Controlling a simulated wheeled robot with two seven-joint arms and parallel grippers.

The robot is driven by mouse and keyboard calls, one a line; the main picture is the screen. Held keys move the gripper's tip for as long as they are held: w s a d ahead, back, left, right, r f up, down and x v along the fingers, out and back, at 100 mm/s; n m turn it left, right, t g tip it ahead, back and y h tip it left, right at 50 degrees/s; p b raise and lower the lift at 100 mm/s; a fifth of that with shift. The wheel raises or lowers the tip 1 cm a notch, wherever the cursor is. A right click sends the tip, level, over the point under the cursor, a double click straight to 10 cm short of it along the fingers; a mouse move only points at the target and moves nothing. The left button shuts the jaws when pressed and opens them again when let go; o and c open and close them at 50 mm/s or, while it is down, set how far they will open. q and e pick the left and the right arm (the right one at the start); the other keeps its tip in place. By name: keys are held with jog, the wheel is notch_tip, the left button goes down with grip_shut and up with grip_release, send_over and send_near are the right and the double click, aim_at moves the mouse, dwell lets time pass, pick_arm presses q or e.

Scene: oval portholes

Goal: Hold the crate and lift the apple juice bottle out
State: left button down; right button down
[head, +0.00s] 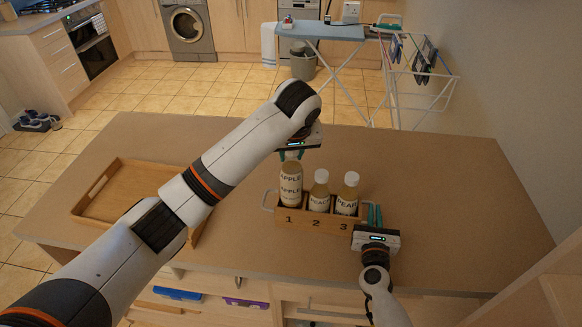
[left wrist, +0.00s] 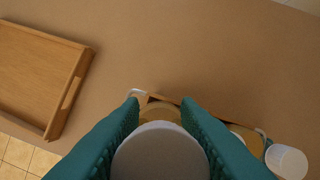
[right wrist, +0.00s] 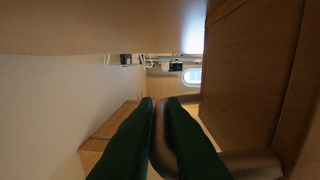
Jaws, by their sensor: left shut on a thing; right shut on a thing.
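The wooden crate (head: 318,222) stands on the counter with compartments numbered 1, 2 and 3. The apple juice bottle (head: 290,190) is upright at compartment 1 and sits higher than the two pear bottles (head: 319,193) (head: 347,197) in 2 and 3. I cannot tell whether its base is clear of the crate. My left gripper (head: 291,154) is shut on its top; the white cap (left wrist: 160,152) shows between the fingers in the left wrist view. My right gripper (head: 375,216) is shut on the crate's right handle (right wrist: 255,164), beside the crate wall (right wrist: 245,80).
An empty wooden tray (head: 95,212) lies on the counter (head: 440,180) at the left, partly behind my left arm. The counter is clear behind and right of the crate. An ironing board (head: 325,31) and a drying rack (head: 425,85) stand beyond it.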

pick_arm(q)
jog(key=shift+r, duration=1.25)
pick_arm(e)
jog(key=c, duration=1.4)
grip_release()
jog(key=shift+c, duration=0.2)
